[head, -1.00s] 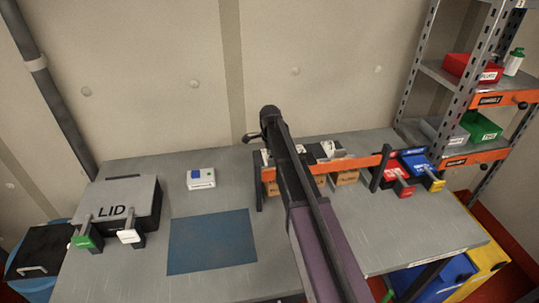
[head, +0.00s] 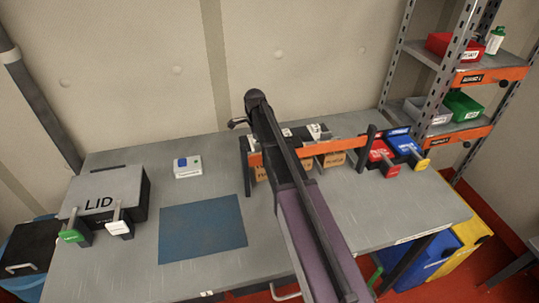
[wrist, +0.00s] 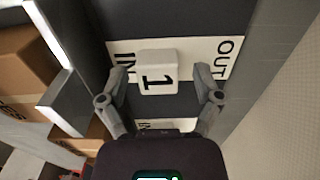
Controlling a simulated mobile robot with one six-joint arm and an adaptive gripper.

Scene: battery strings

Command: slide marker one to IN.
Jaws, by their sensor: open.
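Marker one is a white block with a black "1" (wrist: 158,72), seen in the wrist view. It sits on a dark board across a white strip, between the IN label (wrist: 125,72) at left and the OUT label (wrist: 229,58) at right, a little nearer IN. My gripper (wrist: 162,78) is open, with one finger to each side of the block and gaps showing. I cannot tell how high the fingertips are over the board. A second white strip is partly hidden by my gripper. In the head view my gripper (head: 238,123) is small at the arm's end, and marker one cannot be made out.
Cardboard boxes (wrist: 25,75) and a pale upright plate stand left of the board. In the head view an orange rail (head: 335,147) fronts boxes on the grey table. A lidded black box (head: 100,195), blue mat (head: 203,228) and red and blue handled items (head: 405,143) lie around.

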